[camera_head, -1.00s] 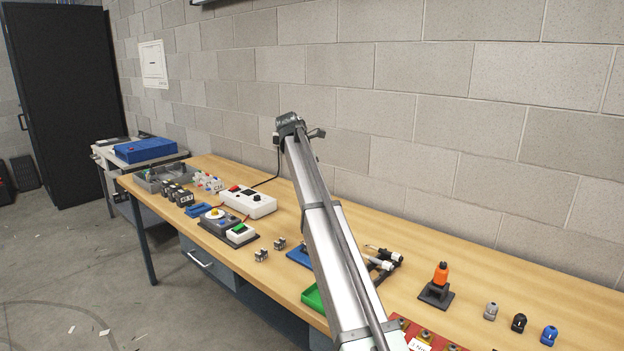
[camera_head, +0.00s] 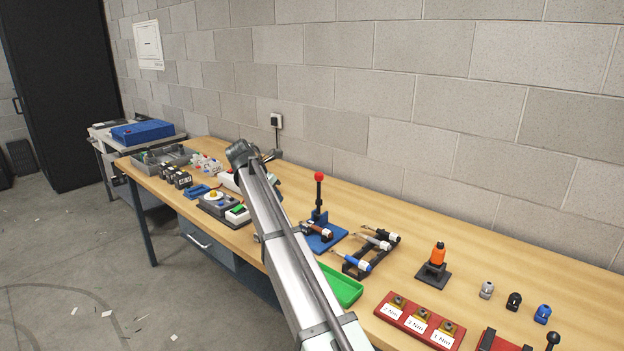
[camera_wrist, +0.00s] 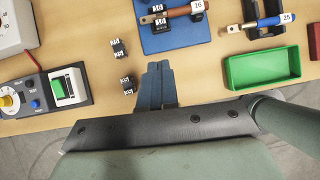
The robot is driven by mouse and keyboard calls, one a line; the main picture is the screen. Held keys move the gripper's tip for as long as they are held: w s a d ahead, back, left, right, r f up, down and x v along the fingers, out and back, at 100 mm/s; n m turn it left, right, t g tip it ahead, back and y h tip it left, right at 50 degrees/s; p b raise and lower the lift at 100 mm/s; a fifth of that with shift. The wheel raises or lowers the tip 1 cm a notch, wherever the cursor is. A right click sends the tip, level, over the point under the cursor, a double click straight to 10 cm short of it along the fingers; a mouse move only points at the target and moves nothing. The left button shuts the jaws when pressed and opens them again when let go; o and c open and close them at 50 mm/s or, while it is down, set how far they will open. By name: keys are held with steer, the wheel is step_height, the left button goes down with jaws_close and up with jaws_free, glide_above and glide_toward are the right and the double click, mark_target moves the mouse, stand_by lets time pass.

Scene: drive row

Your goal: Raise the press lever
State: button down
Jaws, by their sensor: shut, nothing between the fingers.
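The press stands on a blue base (camera_head: 326,240), with a black upright part and a red knob (camera_head: 319,177) at its top. A brown cylindrical piece (camera_head: 316,229) lies across the base. The wrist view shows the blue base (camera_wrist: 150,42) at the top and the brown piece, marked 16 (camera_wrist: 178,12); the red knob is out of that view. My gripper (camera_wrist: 158,66) is shut and empty, below the base in the wrist picture and apart from it. In the head view my arm hides the gripper's fingertips.
A green tray (camera_head: 343,288) and a dark rack of handled tools (camera_head: 366,252) stand right of the press. Small metal blocks (camera_wrist: 119,48) lie left of my gripper. A control box with a green switch (camera_wrist: 62,88) is farther left. The block wall bounds the bench behind.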

steer(key=s+d+m+t+h, duration=0.3)
steer(key=s+d+m+t, duration=0.1)
steer(key=m, duration=0.1)
step_height(320, 180, up, 5)
steer(key=w+d+m+t+h, duration=0.1)
steer(key=m+t, duration=0.2)
steer(key=m, duration=0.4)
steer(key=m+t, duration=0.1)
steer(key=m, duration=0.3)
glide_toward(318, 174)
steer(key=x, duration=0.3)
steer(key=f+x, duration=0.1)
steer(key=x, duration=0.2)
steer(key=shift+w, duration=0.2)
steer(key=shift+w+d+r, duration=0.15)
steer(key=shift+w+d, duration=0.45)
steer(key=shift+d, duration=0.1)
